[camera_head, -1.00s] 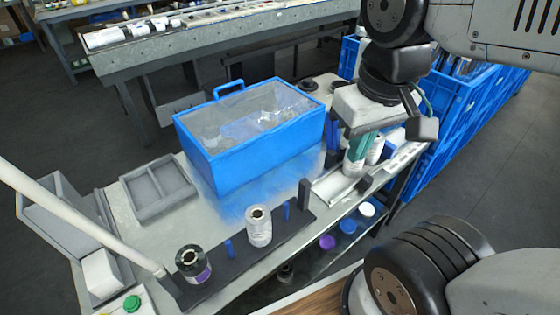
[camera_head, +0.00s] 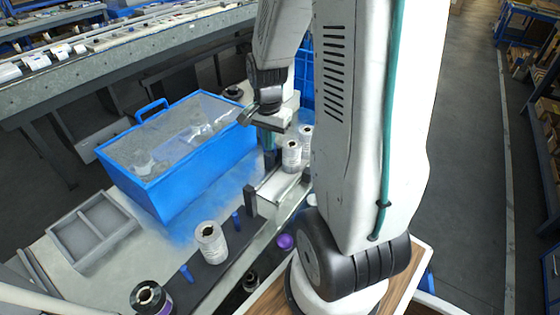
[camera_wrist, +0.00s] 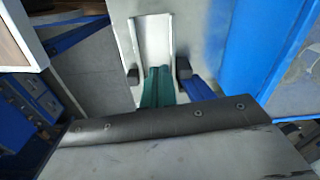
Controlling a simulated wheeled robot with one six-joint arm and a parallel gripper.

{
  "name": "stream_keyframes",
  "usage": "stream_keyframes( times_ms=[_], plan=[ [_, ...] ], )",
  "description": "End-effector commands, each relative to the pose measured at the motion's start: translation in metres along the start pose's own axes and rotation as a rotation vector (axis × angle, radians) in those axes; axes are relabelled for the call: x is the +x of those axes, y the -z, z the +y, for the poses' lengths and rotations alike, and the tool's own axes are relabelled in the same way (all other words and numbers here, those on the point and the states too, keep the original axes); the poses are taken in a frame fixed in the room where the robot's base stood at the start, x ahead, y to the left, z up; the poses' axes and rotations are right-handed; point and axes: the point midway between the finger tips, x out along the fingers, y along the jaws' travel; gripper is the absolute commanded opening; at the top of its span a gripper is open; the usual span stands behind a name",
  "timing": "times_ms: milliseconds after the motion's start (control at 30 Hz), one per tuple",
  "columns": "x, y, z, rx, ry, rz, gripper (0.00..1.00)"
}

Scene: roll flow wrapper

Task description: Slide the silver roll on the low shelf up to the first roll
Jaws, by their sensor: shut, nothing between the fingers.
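Two silver-white rolls stand upright close together at the far end of a low pale channel (camera_head: 272,184) in the head view. The nearer roll (camera_head: 291,157) partly hides the farther roll (camera_head: 306,133). My gripper (camera_head: 268,146) is just left of the nearer roll in the picture, fingers pointing down. Whether they touch cannot be told. In the wrist view the green fingertips (camera_wrist: 160,73) are together with nothing between them, over the near end of a pale channel (camera_wrist: 152,40). No roll shows in that view.
A blue lidded box (camera_head: 165,180) stands close left of the channel. A dark upright block (camera_head: 250,201) is at the channel's near end. Another silver roll (camera_head: 210,243) and a black-purple roll (camera_head: 151,298) stand on a dark strip. A purple roll (camera_head: 285,242) is lower down.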

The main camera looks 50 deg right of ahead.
Motion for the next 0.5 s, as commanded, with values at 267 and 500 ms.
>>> stream_keyframes(
  times_ms=[267,500],
  plan=[
    [0.037,0.024,0.009,0.146,-0.010,-0.009,0.00],
    [0.074,0.024,0.009,0.147,-0.012,-0.012,0.00]
  ],
)
